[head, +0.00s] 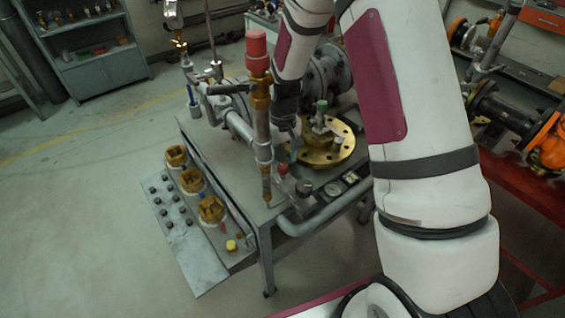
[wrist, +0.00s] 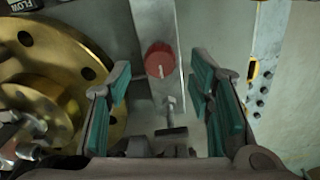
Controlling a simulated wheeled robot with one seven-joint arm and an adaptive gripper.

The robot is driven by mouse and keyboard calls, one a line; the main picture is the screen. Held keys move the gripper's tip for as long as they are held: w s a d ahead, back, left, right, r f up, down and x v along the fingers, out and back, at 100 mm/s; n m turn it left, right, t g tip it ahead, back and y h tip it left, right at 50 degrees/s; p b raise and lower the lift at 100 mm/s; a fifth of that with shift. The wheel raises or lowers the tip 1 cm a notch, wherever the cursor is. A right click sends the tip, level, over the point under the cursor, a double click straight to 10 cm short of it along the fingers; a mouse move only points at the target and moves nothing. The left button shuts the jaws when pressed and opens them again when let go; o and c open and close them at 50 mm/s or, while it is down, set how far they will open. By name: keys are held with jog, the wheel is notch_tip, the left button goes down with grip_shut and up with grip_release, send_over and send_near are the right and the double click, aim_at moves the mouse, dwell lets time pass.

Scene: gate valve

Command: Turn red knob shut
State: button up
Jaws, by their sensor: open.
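In the wrist view a round red knob (wrist: 159,60) with a pale line on its face sits on a grey strip, ahead of my gripper (wrist: 162,88). My gripper is open, its teal-padded fingers apart to the left and right of the knob's line, with nothing between the tips. In the head view my gripper (head: 291,145) points down over the bench, partly hidden by the upright pipe. A small red piece (head: 283,168) just below it looks like the same knob. I cannot tell the remaining gap.
A brass flange (head: 326,150) stands right of my gripper in the head view; it fills the left of the wrist view (wrist: 62,50). An upright pipe with a red cap (head: 257,48) stands close by. A small T-shaped handle (wrist: 171,130) shows between the finger bases.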

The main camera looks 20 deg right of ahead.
aim_at(283, 166)
notch_tip(283, 166, up, 9)
jog(key=shift+r, duration=0.2)
jog(key=shift+s, duration=0.1)
dwell(0.5)
